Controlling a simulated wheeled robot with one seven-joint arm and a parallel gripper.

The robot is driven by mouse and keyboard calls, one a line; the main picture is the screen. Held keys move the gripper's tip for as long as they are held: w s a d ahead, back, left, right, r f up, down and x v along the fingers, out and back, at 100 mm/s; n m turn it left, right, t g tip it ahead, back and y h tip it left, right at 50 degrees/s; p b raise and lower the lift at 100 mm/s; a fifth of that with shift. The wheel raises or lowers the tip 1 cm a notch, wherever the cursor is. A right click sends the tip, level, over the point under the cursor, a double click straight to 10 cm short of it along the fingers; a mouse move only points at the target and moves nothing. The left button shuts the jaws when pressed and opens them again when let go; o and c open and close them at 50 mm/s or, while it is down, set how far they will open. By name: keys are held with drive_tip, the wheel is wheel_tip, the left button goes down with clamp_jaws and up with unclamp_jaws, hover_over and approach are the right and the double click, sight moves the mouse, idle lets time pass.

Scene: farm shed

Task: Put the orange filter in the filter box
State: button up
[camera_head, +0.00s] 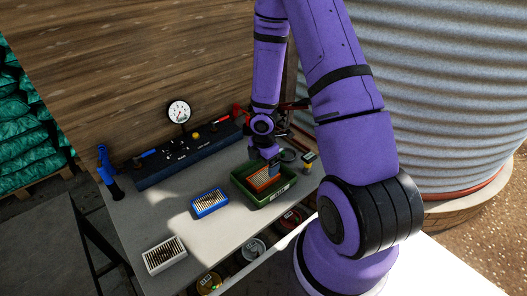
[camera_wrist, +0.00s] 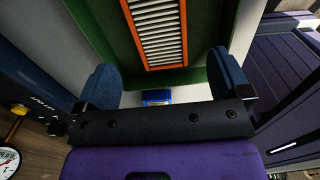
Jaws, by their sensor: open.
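The orange filter (camera_head: 262,182), with pale pleats, is within the walls of the green filter box (camera_head: 263,203) on the bench. I cannot tell whether it lies fully flat. My gripper (camera_head: 271,168) is low over the box and hides part of the filter. In the wrist view the orange filter (camera_wrist: 157,38) shows beyond my gripper (camera_wrist: 162,68), whose two dark blue fingers are wide apart with nothing between them. The green box (camera_wrist: 205,25) surrounds the filter there.
A blue filter (camera_head: 209,203) and a white filter (camera_head: 164,254) lie on the bench left of the box. A dark panel with a gauge (camera_head: 179,113) stands at the back. A small yellow-and-black item (camera_head: 308,162) is right of the box. Bare bench lies around the filters.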

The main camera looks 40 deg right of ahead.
drive_tip(key=shift+r, duration=2.55)
wheel_tip(320, 180, up, 13)
drive_tip(key=m+t+h, duration=0.1)
drive_tip(key=m+h, duration=0.2)
drive_tip(key=m, duration=0.2)
hover_over(264, 176)
drive_tip(key=s+a+r+m+t, duration=0.1)
drive_tip(key=s+r+m, duration=0.1)
drive_tip(key=r, duration=0.3)
drive_tip(key=s+a+r+m, duration=0.1)
drive_tip(key=r+m, duration=0.1)
drive_tip(key=r, duration=0.4)
drive_tip(key=s+a+r+m+t+y, duration=0.1)
drive_tip(key=s+a+r+m, duration=0.3)
drive_tip(key=s+r, duration=0.3)
drive_tip(key=s+a+r+m+t+y, duration=0.2)
drive_tip(key=s+a+r+m, duration=0.3)
drive_tip(key=s+r, duration=0.2)
drive_tip(key=shift+s+r, duration=0.15)
drive_tip(key=shift+s, duration=0.65)
